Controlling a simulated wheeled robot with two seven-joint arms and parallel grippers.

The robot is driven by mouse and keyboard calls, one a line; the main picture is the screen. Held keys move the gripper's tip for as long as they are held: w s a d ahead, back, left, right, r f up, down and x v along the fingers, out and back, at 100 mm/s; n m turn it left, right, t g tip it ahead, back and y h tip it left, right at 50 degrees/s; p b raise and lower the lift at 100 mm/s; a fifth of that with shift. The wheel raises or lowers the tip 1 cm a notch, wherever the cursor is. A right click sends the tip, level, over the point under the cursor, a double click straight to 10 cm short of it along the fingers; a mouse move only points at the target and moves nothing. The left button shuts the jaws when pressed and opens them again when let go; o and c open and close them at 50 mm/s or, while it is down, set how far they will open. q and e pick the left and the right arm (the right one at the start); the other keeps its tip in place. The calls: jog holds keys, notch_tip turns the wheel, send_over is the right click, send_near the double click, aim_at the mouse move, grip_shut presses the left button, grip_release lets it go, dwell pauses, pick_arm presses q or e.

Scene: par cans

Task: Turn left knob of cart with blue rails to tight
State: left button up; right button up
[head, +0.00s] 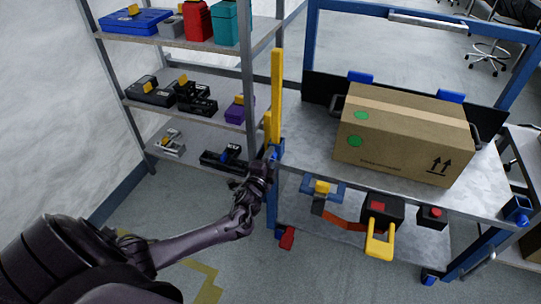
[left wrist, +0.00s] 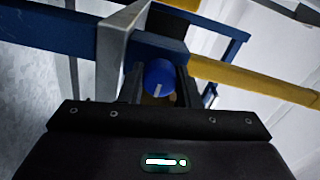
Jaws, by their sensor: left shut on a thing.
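The cart with blue rails (head: 310,155) stands at the right in the head view, with a grey top. Its left knob (left wrist: 159,75) is round and blue with a white mark, seen close up in the left wrist view. My left gripper (left wrist: 160,88) is shut on this knob, one dark finger on each side. In the head view my left gripper (head: 268,165) is at the cart's front left corner and partly hides the knob. Another blue knob (head: 517,208) is on the cart's front right corner. My right gripper is not in view.
A cardboard box (head: 405,143) sits on the cart top. A yellow upright bar (head: 277,85) rises beside the left corner. A grey shelf (head: 190,124) with cases and tools stands close on the left. A yellow-handled item (head: 379,242) is on the lower deck.

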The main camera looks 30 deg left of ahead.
pick_arm(q)
jog(key=m+p, duration=0.1)
jog(key=m, duration=0.3)
jog(key=shift+m, duration=0.3)
jog(key=m+p, duration=0.2)
jog(key=m, duration=0.3)
jog(key=shift+m, duration=0.3)
jog(key=m+p, duration=0.1)
jog(key=m, duration=0.3)
jog(key=shift+m, duration=0.7)
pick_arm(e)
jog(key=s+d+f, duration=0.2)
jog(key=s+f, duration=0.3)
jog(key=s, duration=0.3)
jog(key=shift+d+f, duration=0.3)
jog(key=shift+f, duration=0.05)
pick_arm(q)
jog(key=shift+f, duration=0.1)
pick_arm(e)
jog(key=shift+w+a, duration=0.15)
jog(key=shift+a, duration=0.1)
